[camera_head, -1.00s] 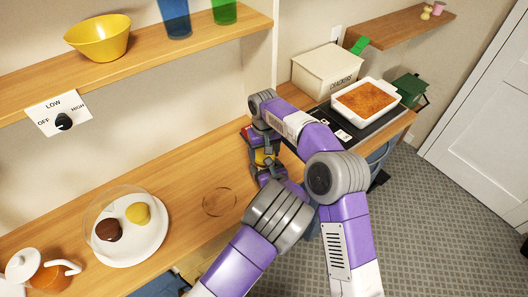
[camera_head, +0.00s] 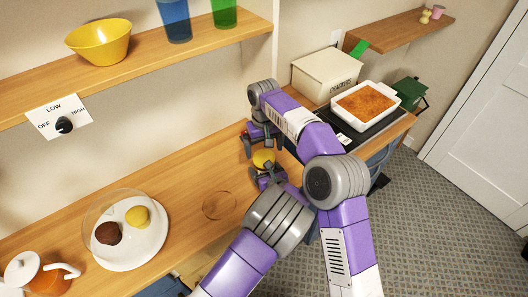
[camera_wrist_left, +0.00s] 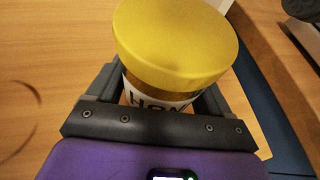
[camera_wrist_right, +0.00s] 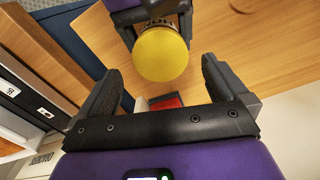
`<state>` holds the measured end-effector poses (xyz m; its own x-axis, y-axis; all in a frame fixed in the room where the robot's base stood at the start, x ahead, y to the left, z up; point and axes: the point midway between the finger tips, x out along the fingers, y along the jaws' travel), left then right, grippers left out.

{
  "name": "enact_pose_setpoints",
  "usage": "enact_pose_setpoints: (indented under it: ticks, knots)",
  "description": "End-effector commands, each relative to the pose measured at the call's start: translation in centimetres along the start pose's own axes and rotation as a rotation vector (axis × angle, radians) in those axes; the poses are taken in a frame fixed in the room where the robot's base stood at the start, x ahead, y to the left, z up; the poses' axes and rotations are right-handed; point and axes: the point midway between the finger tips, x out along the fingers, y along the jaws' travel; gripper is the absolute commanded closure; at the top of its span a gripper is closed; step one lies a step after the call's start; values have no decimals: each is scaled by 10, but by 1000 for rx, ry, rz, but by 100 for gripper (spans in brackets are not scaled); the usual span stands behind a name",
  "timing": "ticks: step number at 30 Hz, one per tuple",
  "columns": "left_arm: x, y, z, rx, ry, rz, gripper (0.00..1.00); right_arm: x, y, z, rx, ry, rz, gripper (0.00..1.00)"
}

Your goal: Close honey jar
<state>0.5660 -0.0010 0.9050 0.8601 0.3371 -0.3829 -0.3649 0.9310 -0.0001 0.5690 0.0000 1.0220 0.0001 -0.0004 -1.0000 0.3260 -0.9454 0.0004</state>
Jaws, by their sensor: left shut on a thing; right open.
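The honey jar shows its round yellow lid (camera_head: 264,158) in the head view, on the counter's right part. In the left wrist view the lid (camera_wrist_left: 175,42) sits on top of the jar (camera_wrist_left: 160,96), whose white label is partly hidden. I cannot tell how tightly the lid is on. My left gripper (camera_head: 268,178) is shut around the jar's body below the lid. My right gripper (camera_head: 260,142) is open on the far side of the jar. In the right wrist view the lid (camera_wrist_right: 162,53) lies beyond the open fingertips, apart from them.
A red object (camera_wrist_right: 165,101) lies near the jar. A cracker box (camera_head: 326,74) and a white baking dish (camera_head: 366,102) stand to the right. A domed plate (camera_head: 125,232) and a teapot (camera_head: 42,274) are at the left. The wooden counter (camera_head: 180,180) is clear between.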

Motion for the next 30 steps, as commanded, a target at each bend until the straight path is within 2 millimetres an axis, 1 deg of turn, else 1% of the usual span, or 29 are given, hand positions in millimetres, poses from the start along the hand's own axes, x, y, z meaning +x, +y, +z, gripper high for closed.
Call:
enact_pose_setpoints:
  ticks: [7,8,10,13,18,21,30]
  knots:
    - [0,0,0,0,-1,0,100,-2,0,0,0,0,0,0]
    - [0,0,0,0,-1,0,100,-2,0,0,0,0,0,2]
    - [0,0,0,0,-1,0,100,-3,0,0,-11,0,-1,2]
    - [0,0,0,0,-1,0,100,-10,-1,-1,-72,1,-2,2]
    - [0,0,0,0,-1,0,100,-28,-1,-1,-222,2,-3,2]
    - [0,0,0,0,-1,0,100,-34,-1,0,-276,2,-2,2]
    - [0,0,0,0,-1,0,100,-36,0,0,-298,-1,0,2]
